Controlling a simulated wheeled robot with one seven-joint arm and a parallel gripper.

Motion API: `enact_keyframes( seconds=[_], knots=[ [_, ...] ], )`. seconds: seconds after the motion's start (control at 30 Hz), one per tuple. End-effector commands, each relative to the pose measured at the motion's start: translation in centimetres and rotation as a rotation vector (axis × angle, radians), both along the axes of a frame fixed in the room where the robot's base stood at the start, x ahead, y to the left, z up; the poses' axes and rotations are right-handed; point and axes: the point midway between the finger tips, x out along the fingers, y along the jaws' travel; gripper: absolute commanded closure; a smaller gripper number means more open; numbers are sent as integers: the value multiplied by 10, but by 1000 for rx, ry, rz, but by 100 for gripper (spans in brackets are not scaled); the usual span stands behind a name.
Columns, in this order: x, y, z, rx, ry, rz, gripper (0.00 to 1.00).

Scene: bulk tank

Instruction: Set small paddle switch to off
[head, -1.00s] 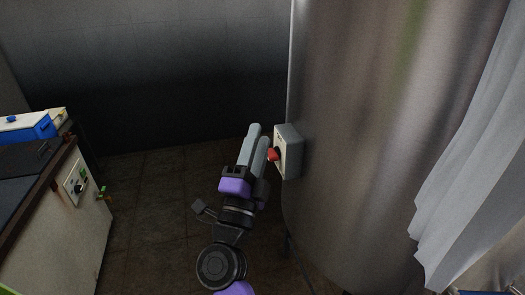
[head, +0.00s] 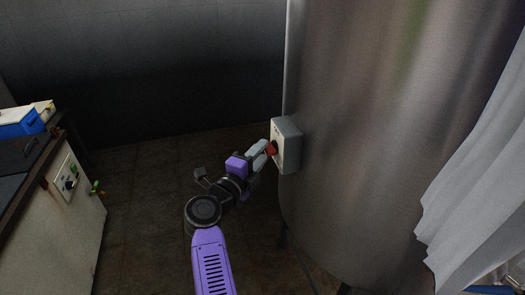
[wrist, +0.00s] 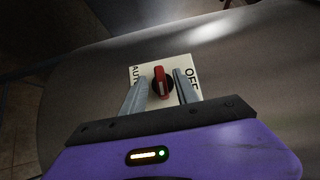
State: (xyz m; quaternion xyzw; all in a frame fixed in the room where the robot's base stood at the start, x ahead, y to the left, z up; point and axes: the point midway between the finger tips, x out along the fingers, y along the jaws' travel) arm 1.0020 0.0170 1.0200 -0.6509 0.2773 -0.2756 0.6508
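The small paddle switch is a red knob (wrist: 162,82) with a pale line, on a cream plate (wrist: 183,63) marked AUTO at the left and OFF at the right in the wrist view. Its line stands between the two words. In the head view the red knob (head: 271,148) sticks out from a grey box (head: 290,146) on the big metal tank. My gripper (head: 264,150) is at the front of the box. In the wrist view my gripper (wrist: 161,77) is open, with one finger on each side of the knob. Contact cannot be told.
The metal tank (head: 360,130) fills the right, with a pale curtain (head: 475,190) beside it. At the left stands a cabinet (head: 45,225) with another switch panel (head: 65,178) and a blue box (head: 18,123) on top. Floor between is clear.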

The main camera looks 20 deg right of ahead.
Motion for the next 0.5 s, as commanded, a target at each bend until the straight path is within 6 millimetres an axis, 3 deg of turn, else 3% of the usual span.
enact_keyframes(
  seconds=[0.43, 0.5],
  knots=[
    [10, -10, 0, 1, -1, 1, 64],
    [10, -10, 0, 1, -1, 1, 75]
  ],
)
